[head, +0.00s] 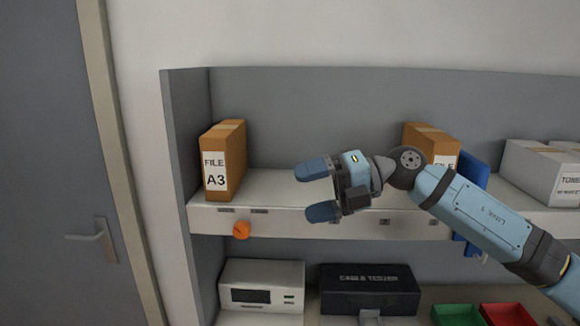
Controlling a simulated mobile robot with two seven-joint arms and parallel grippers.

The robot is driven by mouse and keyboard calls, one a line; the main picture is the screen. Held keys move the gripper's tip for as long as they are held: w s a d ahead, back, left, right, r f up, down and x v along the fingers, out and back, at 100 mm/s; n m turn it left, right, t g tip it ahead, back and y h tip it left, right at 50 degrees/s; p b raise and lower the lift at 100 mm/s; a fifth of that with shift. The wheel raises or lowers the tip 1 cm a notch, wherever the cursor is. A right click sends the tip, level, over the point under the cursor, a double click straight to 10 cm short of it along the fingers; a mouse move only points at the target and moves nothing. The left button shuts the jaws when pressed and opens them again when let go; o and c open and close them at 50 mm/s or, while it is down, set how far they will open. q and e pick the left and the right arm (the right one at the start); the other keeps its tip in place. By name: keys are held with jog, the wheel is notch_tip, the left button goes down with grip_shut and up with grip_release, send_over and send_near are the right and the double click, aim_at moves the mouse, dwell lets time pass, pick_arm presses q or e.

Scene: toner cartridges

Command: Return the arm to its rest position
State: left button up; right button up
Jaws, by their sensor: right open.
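My right gripper (318,191) is in the middle of the head view, in front of the upper shelf. Its two blue fingers point left and stand apart, with nothing between them. My right arm (483,219) reaches in from the lower right corner and hides part of the shelf edge. My left gripper is not in view.
The upper shelf (280,188) holds a box file marked A3 (228,160), another file (428,135) partly behind my arm and a toner box (545,170). Below are a white device (262,284), a dark cable tester case (370,289), a green bin (457,315) and a red bin (507,314).

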jog(key=s+d+f+m+t+h, duration=0.2)
jog(key=d+f+m+t+h, duration=0.35)
jog(key=m, duration=0.55)
jog(key=s+d+f+m+t+h, duration=0.2)
jog(key=d+f+m+t+h, duration=0.15)
jog(key=f+m+t, duration=0.65)
jog(key=s+d+f+m+t+h, duration=0.25)
jog(key=d+f+m, duration=0.3)
jog(key=m, duration=0.75)
jog(key=s+d+f+m+g+h, duration=0.2)
jog(key=s+d+f+g, duration=0.3)
jog(key=s+f, duration=0.6)
jog(key=s+d+f+m+g+h, duration=0.25)
jog(key=s+f+g, duration=0.5)
jog(key=s, duration=0.75)
jog(key=w+a+f+t+y, duration=0.2)
jog(key=w+a+f+t, duration=0.1)
jog(key=f, duration=0.3)
jog(key=w+a+f+n+t+y, duration=0.1)
jog(key=w+a+f+t, duration=0.2)
jog(key=f, duration=0.4)
jog(key=shift+f+t+y, duration=0.25)
jog(key=shift+t+y, duration=0.1)
jog(key=shift+y, duration=0.05)
